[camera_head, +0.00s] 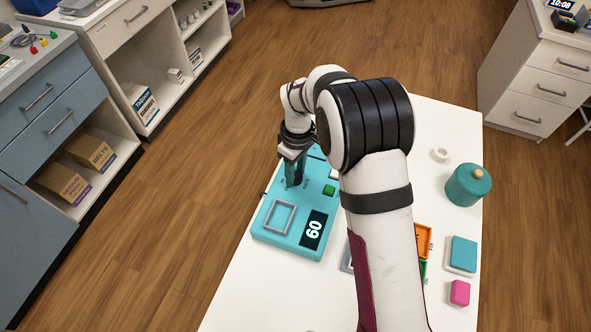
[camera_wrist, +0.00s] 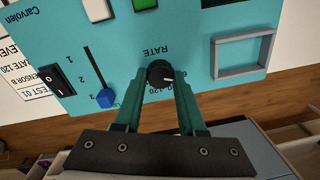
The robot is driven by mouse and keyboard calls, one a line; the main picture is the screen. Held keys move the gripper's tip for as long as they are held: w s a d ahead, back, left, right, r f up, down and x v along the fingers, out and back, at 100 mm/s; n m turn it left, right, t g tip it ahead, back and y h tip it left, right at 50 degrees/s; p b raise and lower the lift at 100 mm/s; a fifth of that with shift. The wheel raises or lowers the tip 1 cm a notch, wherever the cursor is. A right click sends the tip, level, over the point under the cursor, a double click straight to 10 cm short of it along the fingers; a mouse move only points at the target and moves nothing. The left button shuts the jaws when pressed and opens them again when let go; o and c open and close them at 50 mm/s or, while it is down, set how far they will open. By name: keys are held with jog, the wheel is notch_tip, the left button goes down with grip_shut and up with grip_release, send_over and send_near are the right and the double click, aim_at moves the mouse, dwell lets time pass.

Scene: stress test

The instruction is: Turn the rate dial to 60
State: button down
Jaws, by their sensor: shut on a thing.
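The rate dial (camera_wrist: 160,73) is a small black knob with a white mark, on the teal panel (camera_head: 262,233). It is marked RATE, upside down in the wrist view, and its mark points to the right there. My gripper (camera_wrist: 159,82) has its teal fingers on either side of the knob, shut on it. In the head view my gripper (camera_head: 293,182) points down at the panel's far part, and the dial is hidden there. The panel's dark display (camera_head: 314,229) shows sideways digits that look like 60.
Beside the dial are a blue slider (camera_wrist: 105,98), a black rocker switch (camera_wrist: 55,77) and a grey rectangular frame (camera_wrist: 242,57). A green button (camera_head: 329,190) is on the panel. A teal lidded pot (camera_head: 466,187) and teal and pink blocks stand on the table's right side.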

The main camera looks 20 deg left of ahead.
aim_at(298, 173)
jog(key=shift+c, duration=2.4)
grip_release()
jog(key=shift+r, duration=0.1)
notch_tip(298, 173, up, 16)
jog(key=shift+w+d, duration=0.15)
jog(key=shift+w, duration=0.2)
jog(key=s+d+r+m+y, duration=0.1)
jog(key=s+d+r+m, duration=0.1)
jog(key=s+d+m, duration=0.6)
jog(key=s+d+r+m, duration=0.3)
jog(key=s+d+m, duration=0.25)
jog(key=d, duration=0.45)
jog(key=s+d+f+m, duration=0.2)
jog(key=s+m, duration=0.1)
jog(key=s, duration=0.2)
jog(key=s+d+f+m, duration=0.1)
jog(key=s+f+m, duration=0.1)
jog(key=s, duration=0.4)
jog(key=shift+s+d+f+m+y, duration=0.2)
jog(key=shift+s+d+m+y, duration=0.15)
jog(key=shift+m, duration=0.5)
